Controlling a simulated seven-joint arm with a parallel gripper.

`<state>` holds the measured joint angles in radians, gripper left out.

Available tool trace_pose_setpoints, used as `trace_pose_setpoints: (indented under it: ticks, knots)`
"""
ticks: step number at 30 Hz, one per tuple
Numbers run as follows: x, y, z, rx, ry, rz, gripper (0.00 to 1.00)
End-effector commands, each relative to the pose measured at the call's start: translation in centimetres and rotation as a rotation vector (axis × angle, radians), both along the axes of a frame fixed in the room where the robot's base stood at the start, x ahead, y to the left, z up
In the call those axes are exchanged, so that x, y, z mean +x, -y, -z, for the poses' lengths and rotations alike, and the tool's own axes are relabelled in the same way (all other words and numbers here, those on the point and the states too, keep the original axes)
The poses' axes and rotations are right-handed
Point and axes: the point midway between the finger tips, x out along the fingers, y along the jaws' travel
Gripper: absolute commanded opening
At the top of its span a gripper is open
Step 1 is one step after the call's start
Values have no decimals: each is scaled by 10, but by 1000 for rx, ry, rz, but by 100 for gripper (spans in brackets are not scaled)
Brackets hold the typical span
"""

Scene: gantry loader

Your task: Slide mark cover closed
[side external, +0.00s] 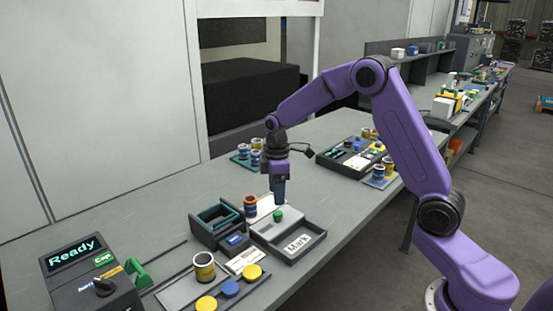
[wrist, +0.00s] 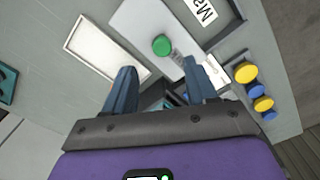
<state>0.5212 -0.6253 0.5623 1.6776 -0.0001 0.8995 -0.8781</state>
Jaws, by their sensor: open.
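The mark cover (side external: 268,231) is a flat light grey plate with a round green knob (side external: 278,216). It lies beside a shallow dark-rimmed tray with a white "Mark" label (side external: 298,243), which is uncovered. In the wrist view the cover (wrist: 134,22) is at the top centre, its green knob (wrist: 162,45) ahead of the fingers, and part of the "Mark" label (wrist: 204,10) shows at the top. My gripper (side external: 279,197) points down above the knob; in the wrist view its blue fingers (wrist: 157,85) are apart with nothing between them. Contact with the knob is not visible.
A dark bin with teal parts (side external: 216,222) and an orange-banded spool (side external: 250,206) stand left of the cover. A yellow-banded spool (side external: 204,266) and yellow and blue discs (side external: 231,288) are nearer the front. The "Ready" control box (side external: 90,275) is front left.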

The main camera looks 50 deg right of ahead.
Motion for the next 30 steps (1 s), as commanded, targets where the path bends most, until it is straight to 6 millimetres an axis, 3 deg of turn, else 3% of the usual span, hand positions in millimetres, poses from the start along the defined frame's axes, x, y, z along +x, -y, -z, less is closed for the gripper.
trace_pose_setpoints:
  ticks: [9, 15, 21, 30]
  knots:
    - [1, 0, -68, 1, 8, 0, 57]
    - [1, 0, -98, 1, 6, 0, 57]
    - [1, 0, -110, 0, 4, -1, 57]
    - [0, 0, -110, 0, 2, -1, 57]
